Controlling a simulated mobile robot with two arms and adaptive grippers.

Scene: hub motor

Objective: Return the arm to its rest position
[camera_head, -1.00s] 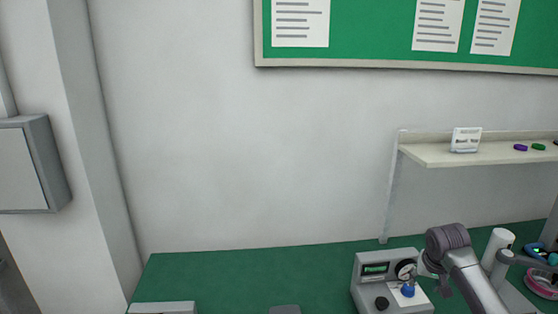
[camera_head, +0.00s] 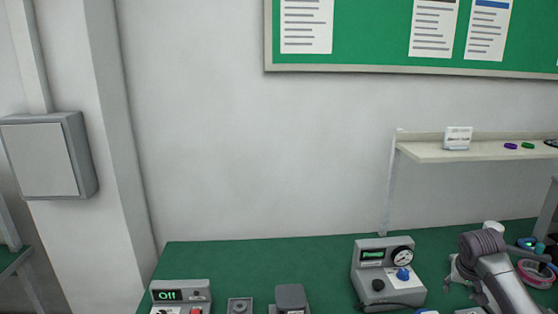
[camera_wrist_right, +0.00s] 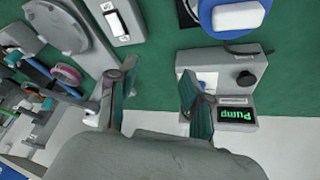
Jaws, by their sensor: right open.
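My right arm (camera_head: 510,285) reaches in at the bottom right of the head view, over the green bench. Its gripper (camera_wrist_right: 155,100) is open and empty in the right wrist view, with its two fingers well apart. In the head view the gripper is small and partly hidden by the wrist, to the right of a grey gauge box (camera_head: 371,288) and apart from its knobs. My left gripper is not in view.
A box with an "Off" display (camera_head: 170,296) and a dark grey block (camera_head: 290,297) stand at the bench's front. A shelf (camera_head: 430,152) is on the wall behind. A pink ring (camera_head: 537,272) lies right of my arm. The bench's back left (camera_head: 230,260) is clear.

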